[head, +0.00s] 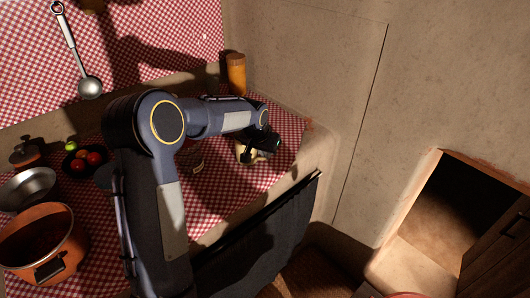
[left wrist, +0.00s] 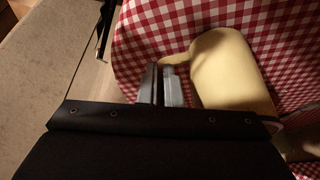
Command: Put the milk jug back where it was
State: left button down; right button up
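The milk jug (left wrist: 232,72) is cream-coloured and rounded, with a handle (left wrist: 176,59) on its left side in the left wrist view. In the head view the jug (head: 242,152) shows only in part, low over the checked cloth near the counter's front right corner; my gripper and forearm hide the rest. My left gripper (head: 262,143) is at the jug. In the left wrist view its fingers (left wrist: 161,84) are close together at the handle and appear shut on it. I cannot tell whether the jug's base touches the cloth. My right gripper is not in view.
An orange lidded jar (head: 236,74) stands at the back corner. A small container (head: 196,163) is partly behind my arm. A terracotta pot (head: 44,246), a metal bowl (head: 27,186) and a dark bowl of tomatoes (head: 80,163) stand left. Checked cloth (head: 272,178) is clear at right.

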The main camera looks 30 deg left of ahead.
pick_arm(q)
jog(key=shift+f, duration=0.15)
jog(key=c, duration=1.6)
grip_release()
jog(key=shift+r, duration=0.3)
jog(key=v, duration=1.2)
jog(key=s+d+r+h, duration=0.1)
jog(key=s+r, duration=0.1)
jog(key=s, duration=0.6)
jog(key=s+d+f+h, duration=0.1)
jog(key=s+d+f, duration=0.1)
jog(key=s, duration=0.6)
jog(key=s+d+f+n+h, duration=0.1)
jog(key=s+d, duration=0.3)
jog(key=s, duration=0.3)
jog(key=s+d+f+t, duration=0.1)
jog(key=s+d+f, duration=0.1)
jog(key=s, duration=0.6)
jog(key=shift+s+d+f+n+h, duration=0.3)
jog(key=shift+d+n+h, duration=0.1)
